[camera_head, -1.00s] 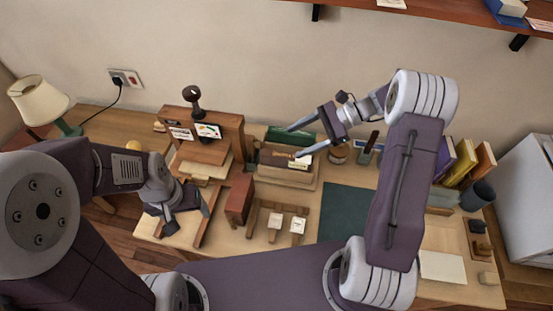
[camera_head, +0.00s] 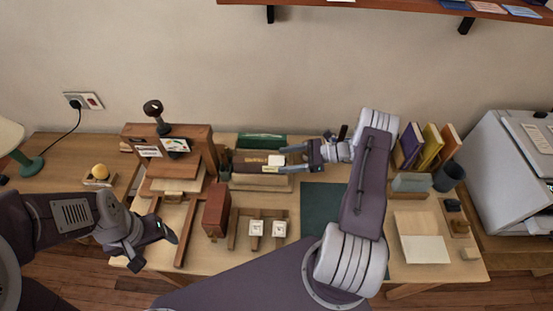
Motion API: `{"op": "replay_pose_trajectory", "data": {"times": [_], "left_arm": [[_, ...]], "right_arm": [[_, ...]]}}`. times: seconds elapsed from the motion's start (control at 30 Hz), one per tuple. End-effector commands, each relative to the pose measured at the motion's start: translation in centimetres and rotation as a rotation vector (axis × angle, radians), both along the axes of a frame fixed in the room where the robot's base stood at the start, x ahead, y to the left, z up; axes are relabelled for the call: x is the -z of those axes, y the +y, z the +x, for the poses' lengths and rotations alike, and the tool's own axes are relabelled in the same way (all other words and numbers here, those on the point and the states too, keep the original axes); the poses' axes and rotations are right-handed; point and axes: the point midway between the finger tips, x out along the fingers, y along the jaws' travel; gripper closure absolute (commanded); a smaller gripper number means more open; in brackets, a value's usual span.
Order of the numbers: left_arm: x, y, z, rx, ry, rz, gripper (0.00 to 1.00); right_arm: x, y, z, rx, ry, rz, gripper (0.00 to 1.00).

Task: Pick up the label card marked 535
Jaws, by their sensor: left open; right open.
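My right gripper (camera_head: 284,160) is open at the right end of the book rack (camera_head: 262,185), its fingers pointing left. A small white card (camera_head: 276,160) stands at its fingertips, by the dark books; I cannot tell whether they touch. A yellowish label (camera_head: 270,169) is just below it. Two white cards (camera_head: 256,228) (camera_head: 279,229) sit on a small wooden stand in front. No number is readable, so I cannot tell which card is 535. My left gripper (camera_head: 156,250) is open and empty over the table's front left edge.
A red-brown block (camera_head: 216,210) is in front. A dark green mat (camera_head: 318,207) lies right of centre. Upright books (camera_head: 432,147) and a dark cup (camera_head: 448,176) stand at right.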

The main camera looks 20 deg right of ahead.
Motion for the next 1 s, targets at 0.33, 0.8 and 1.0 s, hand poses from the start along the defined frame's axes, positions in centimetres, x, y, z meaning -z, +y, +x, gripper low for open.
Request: {"op": "replay_pose_trajectory", "data": {"times": [0.33,0.8,1.0], "left_arm": [[-1.4,0.0,0.0,0.000,0.000,0.000,0.26],[-1.4,0.0,0.0,0.000,0.000,0.000,0.26],[-1.3,0.0,0.0,0.000,0.000,0.000,0.26]], "right_arm": [[0.9,3.3,1.4,-0.001,0.000,0.000,0.33],[0.9,3.3,1.4,-0.001,0.000,0.000,0.96],[0.4,3.3,1.5,-0.001,-0.001,0.000,0.96]]}}
